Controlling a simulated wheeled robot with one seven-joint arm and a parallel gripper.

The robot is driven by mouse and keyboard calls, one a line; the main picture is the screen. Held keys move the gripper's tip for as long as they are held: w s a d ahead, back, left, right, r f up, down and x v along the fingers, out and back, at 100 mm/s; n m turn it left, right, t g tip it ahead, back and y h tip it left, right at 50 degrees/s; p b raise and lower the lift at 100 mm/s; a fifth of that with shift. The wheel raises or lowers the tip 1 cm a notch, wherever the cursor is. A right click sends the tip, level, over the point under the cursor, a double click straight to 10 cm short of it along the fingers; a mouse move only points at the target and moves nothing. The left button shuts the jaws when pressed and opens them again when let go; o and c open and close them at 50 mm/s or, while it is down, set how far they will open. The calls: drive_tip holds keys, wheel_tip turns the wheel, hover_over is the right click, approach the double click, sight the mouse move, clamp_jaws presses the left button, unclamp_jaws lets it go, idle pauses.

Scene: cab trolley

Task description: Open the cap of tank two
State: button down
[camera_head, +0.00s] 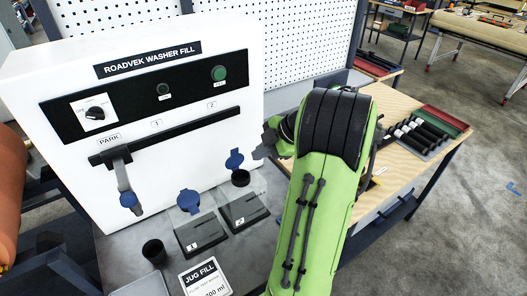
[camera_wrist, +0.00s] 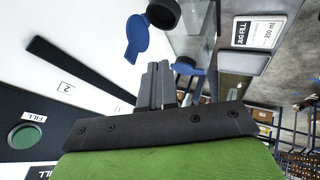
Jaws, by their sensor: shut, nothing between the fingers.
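Tank two (camera_head: 244,211), a dark block marked 2, sits at the foot of the white washer-fill machine. Its blue cap (camera_head: 235,159) stands raised behind its black neck (camera_head: 240,178), and the neck's dark opening shows. My gripper (camera_head: 258,153) is just right of the raised cap, shut and empty; whether it touches the cap is unclear. In the wrist view my shut fingers (camera_wrist: 158,70) point toward a blue raised cap beside a black neck; another blue part is partly hidden behind the fingers. Tank one (camera_head: 201,236) stands to the left with its own blue cap (camera_head: 188,201).
A nozzle with a blue end (camera_head: 128,199) hangs at PARK. A black cup (camera_head: 153,252) and a jug-fill sign (camera_head: 204,279) are at the front. A wooden table (camera_head: 395,102) with a tray of bottles stands right of my arm.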

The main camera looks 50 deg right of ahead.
sight(234, 159)
drive_tip(key=w+f+p, duration=0.2)
drive_tip(key=w+f, duration=0.1)
drive_tip(key=w, duration=0.3)
drive_tip(key=shift+w+a, duration=0.2)
drive_tip(key=shift+w, duration=0.05)
